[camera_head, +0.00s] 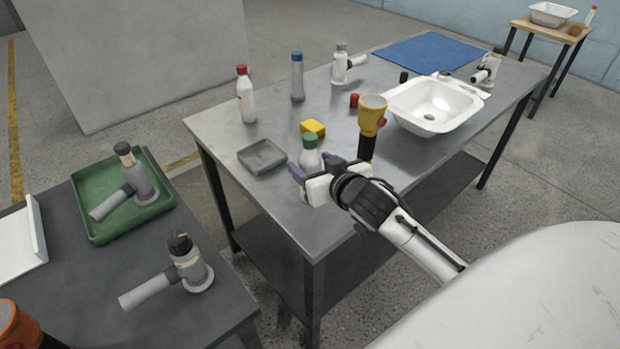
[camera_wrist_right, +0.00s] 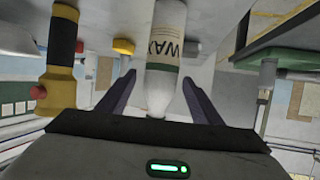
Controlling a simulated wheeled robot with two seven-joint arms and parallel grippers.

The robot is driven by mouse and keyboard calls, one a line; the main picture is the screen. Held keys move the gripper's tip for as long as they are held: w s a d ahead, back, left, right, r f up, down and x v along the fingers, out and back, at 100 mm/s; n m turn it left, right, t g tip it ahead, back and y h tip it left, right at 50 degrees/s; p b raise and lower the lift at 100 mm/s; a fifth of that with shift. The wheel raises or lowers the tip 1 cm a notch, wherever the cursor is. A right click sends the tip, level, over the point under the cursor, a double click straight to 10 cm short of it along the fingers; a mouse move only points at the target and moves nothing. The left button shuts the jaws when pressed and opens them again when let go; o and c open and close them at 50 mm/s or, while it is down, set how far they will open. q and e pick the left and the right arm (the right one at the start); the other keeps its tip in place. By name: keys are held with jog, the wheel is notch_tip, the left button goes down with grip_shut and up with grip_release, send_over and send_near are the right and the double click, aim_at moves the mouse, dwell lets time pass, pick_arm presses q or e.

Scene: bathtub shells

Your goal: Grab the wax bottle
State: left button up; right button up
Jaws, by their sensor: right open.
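In the right wrist view the open fingers (camera_wrist_right: 160,85) flank the white bottle body, with a gap visible at least on the left side. The gripper hides the bottle's lower part in the head view. My left gripper is not in view.
A yellow and black tool (camera_head: 371,118) stands close right of the gripper. A grey tray (camera_head: 262,157), yellow block (camera_head: 313,128), red-capped bottle (camera_head: 246,96) and blue-capped bottle (camera_head: 297,77) are behind and left. A white basin (camera_head: 433,104) is right. A dark side table stands left.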

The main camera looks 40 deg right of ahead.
jog(key=shift+x, duration=0.8)
jog(key=shift+c, duration=0.5)
grip_shut()
jog(key=shift+r, duration=0.1)
